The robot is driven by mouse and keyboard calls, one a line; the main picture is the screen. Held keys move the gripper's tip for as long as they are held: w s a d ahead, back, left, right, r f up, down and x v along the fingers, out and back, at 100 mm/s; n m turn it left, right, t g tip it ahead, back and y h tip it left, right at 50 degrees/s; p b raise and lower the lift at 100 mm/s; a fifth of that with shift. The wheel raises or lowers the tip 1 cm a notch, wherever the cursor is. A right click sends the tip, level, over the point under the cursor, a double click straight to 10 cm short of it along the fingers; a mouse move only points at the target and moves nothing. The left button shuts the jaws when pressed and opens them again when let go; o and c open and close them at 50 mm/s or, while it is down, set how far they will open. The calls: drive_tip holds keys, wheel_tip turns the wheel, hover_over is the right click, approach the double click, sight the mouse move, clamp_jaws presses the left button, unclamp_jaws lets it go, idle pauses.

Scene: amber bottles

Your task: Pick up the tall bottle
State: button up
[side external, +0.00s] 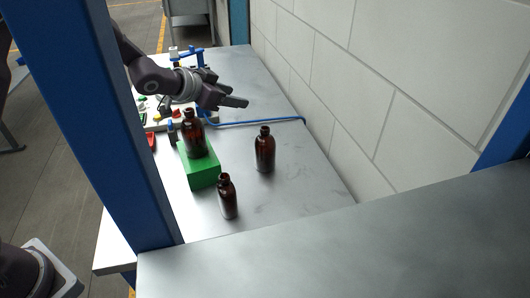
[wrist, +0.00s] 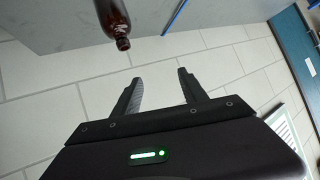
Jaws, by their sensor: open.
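Three amber bottles show in the side view. One bottle (side external: 194,138) stands upright on a green block (side external: 203,173). One bottle (side external: 265,152) stands upright on the table to its right. One bottle (side external: 228,200) stands nearest the camera and looks smaller. I cannot tell for sure which of the other two is taller. My gripper (side external: 236,102) is above the table, behind and above the bottles, with its fingers pointing right. In the wrist view my gripper (wrist: 158,80) is open and empty. One bottle (wrist: 114,22) shows beyond the fingertips, not between them; its far end is cut off.
The grey metal table (side external: 310,185) is clear around the right bottle. A white block wall (side external: 400,95) runs along its right side. A blue cable (side external: 260,122) lies behind the bottles. Small coloured items (side external: 152,140) lie at the left. A blue post (side external: 100,110) stands in front.

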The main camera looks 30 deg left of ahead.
sight(261, 136)
drive_tip(key=d+f+h, duration=0.1)
drive_tip(key=f, duration=0.3)
drive_tip(key=w+d+f+m+h, duration=0.1)
drive_tip(key=d+f+h, duration=0.1)
drive_tip(key=f, duration=0.2)
drive_tip(key=w+d+f+h, duration=0.1)
drive_tip(key=f, duration=0.2)
drive_tip(key=shift+d+f+m+h, duration=0.3)
drive_tip(key=shift+d+f+h, duration=0.1)
drive_tip(key=shift+w+d+f, duration=0.2)
drive_tip(key=x, duration=0.6)
drive_tip(key=shift+w+r, duration=0.3)
drive_tip(key=shift+w, duration=0.05)
clamp_jaws()
drive_tip(key=shift+s+f, duration=0.15)
drive_tip(key=shift+f, duration=0.1)
